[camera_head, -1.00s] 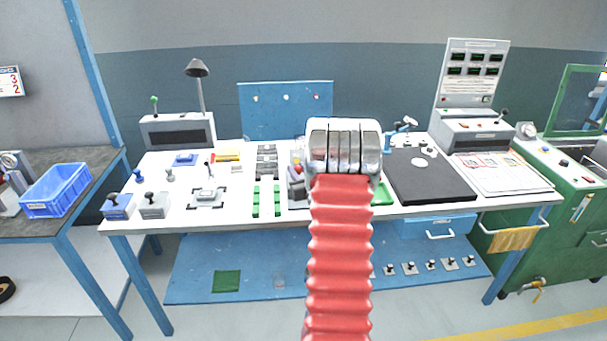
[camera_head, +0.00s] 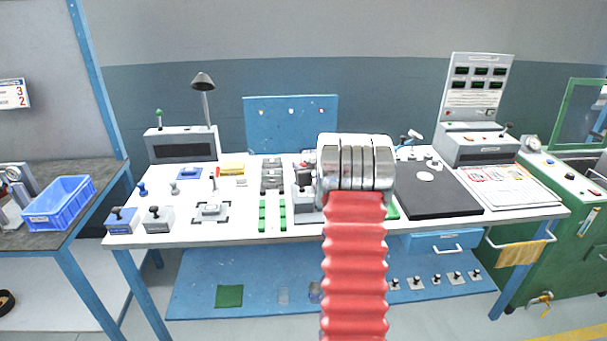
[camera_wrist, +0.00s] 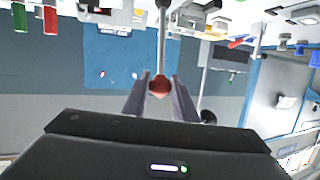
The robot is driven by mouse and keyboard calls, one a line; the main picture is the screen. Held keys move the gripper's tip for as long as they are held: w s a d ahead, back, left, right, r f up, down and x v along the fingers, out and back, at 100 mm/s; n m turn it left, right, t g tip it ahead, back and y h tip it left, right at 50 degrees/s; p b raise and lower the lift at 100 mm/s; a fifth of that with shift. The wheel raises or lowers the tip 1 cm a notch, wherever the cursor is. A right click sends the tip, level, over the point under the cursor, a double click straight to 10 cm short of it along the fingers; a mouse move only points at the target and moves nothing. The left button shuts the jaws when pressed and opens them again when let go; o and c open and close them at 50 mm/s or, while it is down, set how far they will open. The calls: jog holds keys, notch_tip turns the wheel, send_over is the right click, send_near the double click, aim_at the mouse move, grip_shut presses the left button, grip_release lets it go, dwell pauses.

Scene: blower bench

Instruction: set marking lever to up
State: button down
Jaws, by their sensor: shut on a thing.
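In the wrist view, a lever with a red ball knob (camera_wrist: 160,87) on a thin grey rod (camera_wrist: 162,45) sits between the two fingers of my gripper (camera_wrist: 160,80). I take it to be the marking lever; no label on it is readable. The fingers are shut on the knob. This view is upside down, with the bench at the top, so the rod stands up from the bench side to the knob. In the head view my red-sleeved arm hides the gripper and this lever.
The white bench (camera_head: 240,232) carries a grey box with a green-knobbed lever (camera_head: 159,115), a lamp (camera_head: 203,82), blocks and a black mat (camera_head: 437,197). A display panel (camera_head: 476,85) stands at the right. A blue crate (camera_head: 60,203) is on the left table.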

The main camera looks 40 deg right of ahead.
jog(key=shift+w+d+r, duration=0.15)
jog(key=shift+w+d, duration=0.75)
jog(key=shift+w, duration=0.1)
jog(key=c, duration=1.4)
grip_release()
jog(key=shift+c, duration=0.2)
jog(key=v, duration=1.3)
jog(key=shift+s, duration=0.35)
